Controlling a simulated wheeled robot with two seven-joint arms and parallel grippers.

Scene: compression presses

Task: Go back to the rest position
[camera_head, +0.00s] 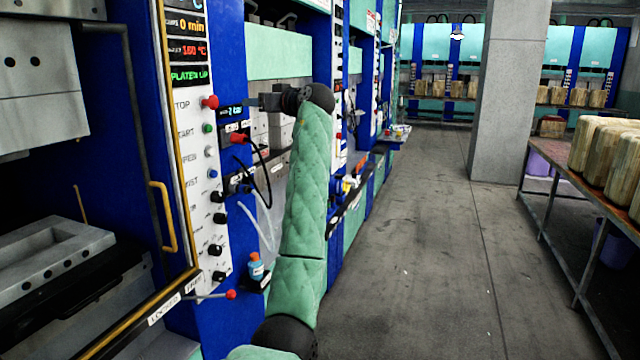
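My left arm, in a green quilted sleeve, rises from the bottom of the head view and is bent at a dark wrist. My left gripper (262,102) points left at the press front, level with the red button (210,102) on the control panel (198,150) and to the right of it. A gap shows between them. The gripper is small and seen edge-on, so its opening cannot be made out. No held thing shows. My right gripper is out of view.
A blue press with an open chamber (50,255) and yellow handle (163,215) stands at left. The floor (430,270) is clear.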

